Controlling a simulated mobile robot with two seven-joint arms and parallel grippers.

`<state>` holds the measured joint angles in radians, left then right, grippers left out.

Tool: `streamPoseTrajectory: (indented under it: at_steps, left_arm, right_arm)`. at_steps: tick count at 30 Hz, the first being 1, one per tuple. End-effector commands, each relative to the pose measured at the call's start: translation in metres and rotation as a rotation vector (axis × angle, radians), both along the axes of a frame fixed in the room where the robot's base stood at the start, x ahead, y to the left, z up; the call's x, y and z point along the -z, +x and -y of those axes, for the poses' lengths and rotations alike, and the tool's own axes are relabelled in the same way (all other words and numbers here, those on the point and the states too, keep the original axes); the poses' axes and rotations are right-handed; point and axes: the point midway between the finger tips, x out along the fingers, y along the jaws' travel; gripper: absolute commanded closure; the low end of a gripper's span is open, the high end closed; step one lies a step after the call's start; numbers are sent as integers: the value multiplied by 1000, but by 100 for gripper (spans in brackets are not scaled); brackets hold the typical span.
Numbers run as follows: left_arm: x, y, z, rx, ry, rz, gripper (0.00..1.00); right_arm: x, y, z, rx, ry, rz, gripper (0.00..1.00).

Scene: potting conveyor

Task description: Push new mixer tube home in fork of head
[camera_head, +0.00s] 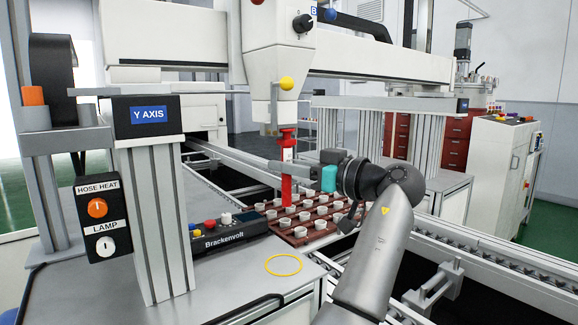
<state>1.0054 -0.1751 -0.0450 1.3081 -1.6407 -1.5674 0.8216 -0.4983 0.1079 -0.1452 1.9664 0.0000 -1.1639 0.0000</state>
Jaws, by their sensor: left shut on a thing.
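The red mixer tube (287,190) stands upright below the white dispensing head (270,62). Its lower end shows in front of the tray of pots. The tube's top is close under the head's narrow lower end. The fork is too small to make out, and I cannot tell how far the tube sits in it. My right gripper is not in view.
A brown tray (312,239) with several white pots stands behind the bench edge. A black Brackenvolt control box (228,236) and a yellow ring (284,265) are on the grey bench (225,285). The Y AXIS post (158,215) stands left. The conveyor (470,247) runs to the right.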

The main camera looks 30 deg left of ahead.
Motion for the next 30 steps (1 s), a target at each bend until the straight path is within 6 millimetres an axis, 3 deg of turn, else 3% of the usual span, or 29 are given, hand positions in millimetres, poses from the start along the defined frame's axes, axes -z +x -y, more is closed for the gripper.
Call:
streamPoseTrajectory:
  at_steps: [12,13,21,30]
  left_arm:
    - [0,4,-10,-1,1,0,100]
    - [0,4,-10,0,0,0,73]
    - [0,4,-9,0,0,0,42]
    - [0,4,-9,0,0,-1,41]
  right_arm:
    - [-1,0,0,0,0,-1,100]
    - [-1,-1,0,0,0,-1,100]
    - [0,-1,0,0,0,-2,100]
    - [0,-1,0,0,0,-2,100]
